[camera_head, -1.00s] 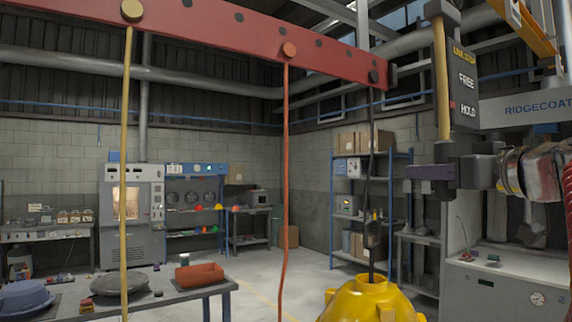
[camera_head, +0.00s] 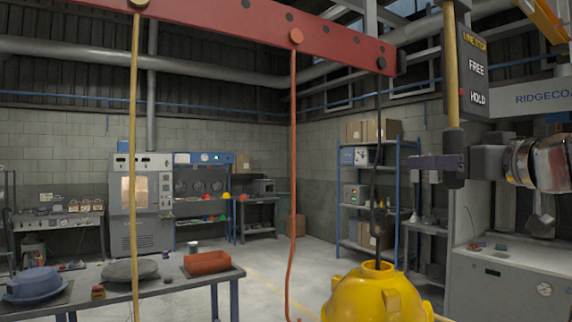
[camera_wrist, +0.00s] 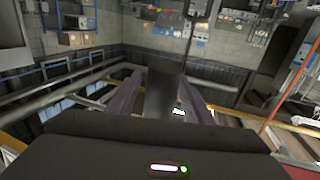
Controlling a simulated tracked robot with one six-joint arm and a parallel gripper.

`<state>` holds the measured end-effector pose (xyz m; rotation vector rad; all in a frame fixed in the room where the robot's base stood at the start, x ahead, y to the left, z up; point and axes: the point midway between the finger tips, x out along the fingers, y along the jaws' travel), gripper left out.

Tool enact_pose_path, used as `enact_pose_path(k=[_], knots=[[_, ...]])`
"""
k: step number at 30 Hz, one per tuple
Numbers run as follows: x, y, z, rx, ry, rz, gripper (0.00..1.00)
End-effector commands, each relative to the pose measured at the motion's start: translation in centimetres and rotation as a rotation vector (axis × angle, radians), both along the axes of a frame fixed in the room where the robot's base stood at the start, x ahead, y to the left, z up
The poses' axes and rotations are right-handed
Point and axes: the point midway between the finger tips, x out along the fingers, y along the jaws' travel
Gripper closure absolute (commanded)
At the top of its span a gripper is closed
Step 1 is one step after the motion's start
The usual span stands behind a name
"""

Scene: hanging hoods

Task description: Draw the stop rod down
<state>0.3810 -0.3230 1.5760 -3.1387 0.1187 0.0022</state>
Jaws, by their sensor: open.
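The stop rod (camera_head: 451,70) is a yellow upright rod with a dark handle (camera_head: 453,158) at its lower end. It hangs beside a dark plate (camera_head: 477,70) lettered LINE STOP, FREE and HOLD, with a small red mark left of HOLD. In the wrist view the dark handle (camera_wrist: 163,92) stands between the two spread fingers of my gripper (camera_wrist: 160,100). Whether either finger touches it, I cannot tell.
A red beam (camera_head: 250,35) crosses overhead, with a yellow cord, a red cord (camera_head: 293,150) and a dark chain hanging from it. A yellow hood (camera_head: 375,295) hangs on the chain. A grey RIDGECOAT machine (camera_head: 530,110) stands at right. A table with trays is at lower left.

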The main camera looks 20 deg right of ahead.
Motion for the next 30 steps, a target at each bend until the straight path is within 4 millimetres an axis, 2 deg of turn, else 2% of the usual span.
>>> enact_pose_path(k=[8, 30], knots=[[-1.9, 0.1, 0.0, -0.001, 0.0, -0.004, 0.54], [-9.8, 0.6, -0.1, 0.001, 0.0, -0.005, 0.54]])
